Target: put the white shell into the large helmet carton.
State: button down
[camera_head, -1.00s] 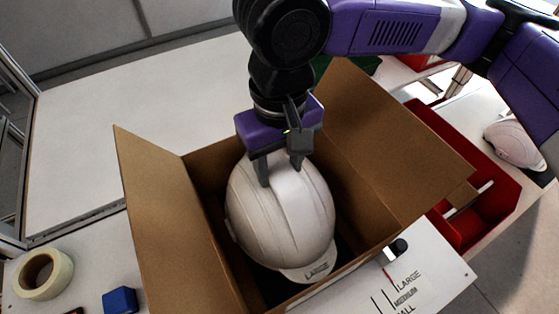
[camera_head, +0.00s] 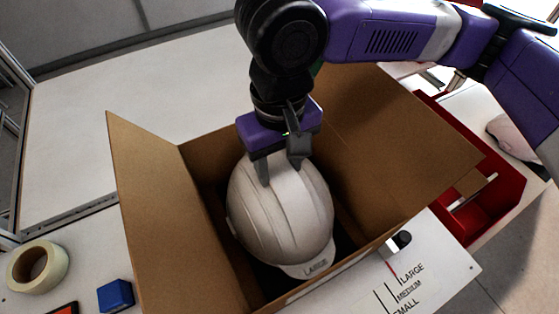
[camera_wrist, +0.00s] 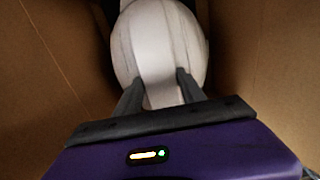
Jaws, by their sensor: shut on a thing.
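The white shell (camera_head: 283,215) is down between the walls of the open large helmet carton (camera_head: 160,215), its brim marked LARGE toward the front. My gripper (camera_head: 279,172) is above it, with its two fingers shut on the raised ridge at the top of the shell. In the wrist view the shell (camera_wrist: 158,50) sits between the two fingers (camera_wrist: 158,92), with brown carton walls on both sides. The shell's underside is hidden, so I cannot tell whether it rests on the carton floor.
A size board (camera_head: 420,280) marked LARGE, MEDIUM, SMALL lies at the front right. A red bin (camera_head: 505,200) stands right of the carton, with another pale shell (camera_head: 515,135) beyond it. A tape roll (camera_head: 38,267) and a blue block (camera_head: 116,296) lie at the left.

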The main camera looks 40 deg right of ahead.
jog(key=shift+f+b, duration=0.55)
jog(key=shift+f, duration=0.45)
jog(key=c, duration=0.6)
grip_release()
jog(key=shift+r, duration=0.1)
jog(key=shift+r+p, duration=0.5)
jog(key=shift+r, duration=3.4)
